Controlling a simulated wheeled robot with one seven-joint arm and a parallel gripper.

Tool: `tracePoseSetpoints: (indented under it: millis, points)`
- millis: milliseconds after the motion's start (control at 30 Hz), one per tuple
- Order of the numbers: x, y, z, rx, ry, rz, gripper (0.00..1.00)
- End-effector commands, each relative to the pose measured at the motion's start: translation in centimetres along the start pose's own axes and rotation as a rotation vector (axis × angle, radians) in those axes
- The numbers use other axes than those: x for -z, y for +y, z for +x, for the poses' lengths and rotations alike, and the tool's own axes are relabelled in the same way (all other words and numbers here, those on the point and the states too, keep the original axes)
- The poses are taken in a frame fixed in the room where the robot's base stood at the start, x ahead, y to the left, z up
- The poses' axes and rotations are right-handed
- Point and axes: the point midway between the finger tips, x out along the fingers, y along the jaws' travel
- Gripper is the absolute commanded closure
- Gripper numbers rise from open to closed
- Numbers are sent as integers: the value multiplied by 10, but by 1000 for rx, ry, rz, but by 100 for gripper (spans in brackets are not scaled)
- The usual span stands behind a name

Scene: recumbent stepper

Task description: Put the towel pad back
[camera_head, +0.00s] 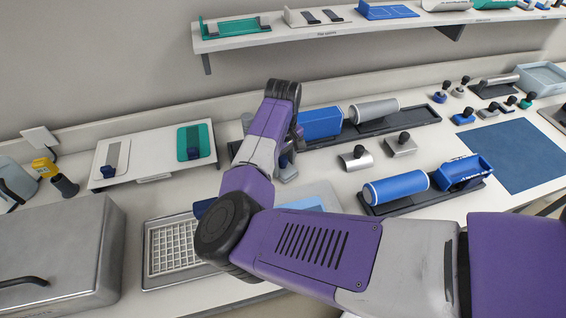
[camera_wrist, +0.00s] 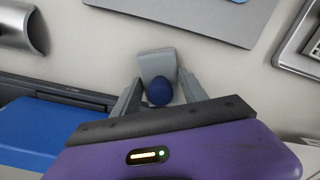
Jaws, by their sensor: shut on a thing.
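My gripper (camera_wrist: 160,98) is shut on a small light grey pad (camera_wrist: 157,64) with a round dark blue knob, between its two fingers. In the head view my gripper (camera_head: 291,148) hangs over the counter, and part of the grey pad (camera_head: 287,172) shows below it. My arm hides much of this area. I cannot tell for sure that this is the towel pad, or whether it touches the counter. A grey mat (camera_wrist: 190,8) with a blue piece (camera_wrist: 240,1) lies close to the pad. The mat also shows in the head view (camera_head: 322,192), partly behind my arm.
A dark tray (camera_head: 415,115) with a blue block (camera_head: 321,123) and a grey roller (camera_head: 374,109) stands behind my gripper. Metal pieces (camera_head: 355,159) stand to its right, a wire-grid tray (camera_head: 176,248) to its left. A white board (camera_head: 148,190) carries two pads. A shelf (camera_head: 330,30) hangs above.

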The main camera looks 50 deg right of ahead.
Motion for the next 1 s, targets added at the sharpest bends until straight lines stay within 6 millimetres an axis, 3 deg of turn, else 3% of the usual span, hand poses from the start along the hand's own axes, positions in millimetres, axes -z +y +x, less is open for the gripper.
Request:
tracePoseSetpoints:
  millis: [33,67,167,633,1000]
  points:
    - [0,0,3,1,1,0,82]
    - [0,0,3,1,0,0,47]
    - [0,0,2,0,0,0,28]
    - [1,0,-7,0,3,0,27]
    - [2,-1,-78,2,6,2,27]
